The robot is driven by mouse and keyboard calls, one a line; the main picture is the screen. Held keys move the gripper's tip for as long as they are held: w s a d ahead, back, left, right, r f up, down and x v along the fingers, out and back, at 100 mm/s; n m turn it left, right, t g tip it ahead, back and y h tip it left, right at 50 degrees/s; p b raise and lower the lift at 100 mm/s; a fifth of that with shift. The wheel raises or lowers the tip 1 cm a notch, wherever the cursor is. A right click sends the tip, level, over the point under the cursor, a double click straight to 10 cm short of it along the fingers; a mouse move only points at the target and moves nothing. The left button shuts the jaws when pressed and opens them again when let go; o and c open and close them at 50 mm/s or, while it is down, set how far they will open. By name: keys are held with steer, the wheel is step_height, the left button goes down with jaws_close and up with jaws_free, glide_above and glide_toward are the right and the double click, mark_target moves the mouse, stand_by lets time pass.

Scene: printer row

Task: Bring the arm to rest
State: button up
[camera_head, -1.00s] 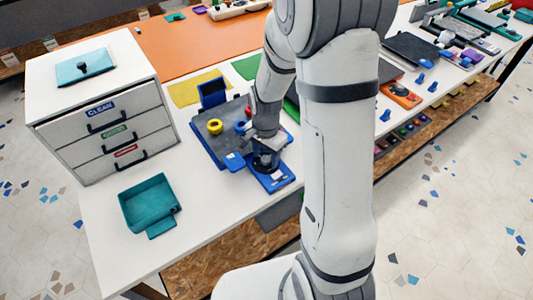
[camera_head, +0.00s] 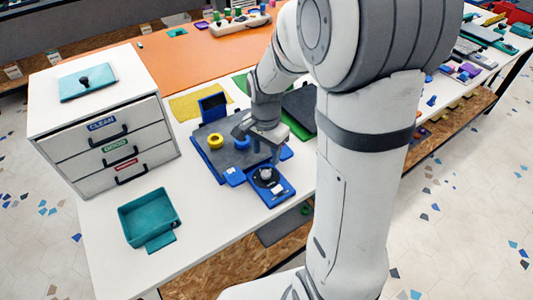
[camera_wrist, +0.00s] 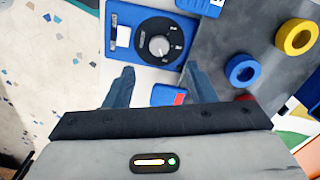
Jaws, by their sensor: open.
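My gripper (camera_head: 268,150) is open and empty above the blue dial panel (camera_head: 283,190) on the white table. In the wrist view its two fingers (camera_wrist: 158,80) are spread wide, with nothing between them. The panel (camera_wrist: 124,37) with its black round dial (camera_wrist: 148,48) and light knob (camera_wrist: 158,45) lies beyond the fingertips, apart from them. My arm hides part of the table behind it.
A grey board holds a yellow ring (camera_head: 215,141) and a blue ring (camera_head: 241,143) close to my gripper. A teal tray (camera_head: 149,211) stands at the front left. A white drawer cabinet (camera_head: 90,125) stands behind it. Orange mat (camera_head: 180,55) lies farther back.

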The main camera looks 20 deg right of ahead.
stand_by(0.3)
steer(key=s+r+n+t, duration=0.2)
steer(key=s+r+n, duration=0.8)
steer(key=s, duration=0.4)
steer(key=shift+s+d+r+n+t, duration=0.15)
steer(key=shift+s+r+n+t, duration=0.15)
steer(key=shift+s+r+n, duration=0.1)
stand_by(0.8)
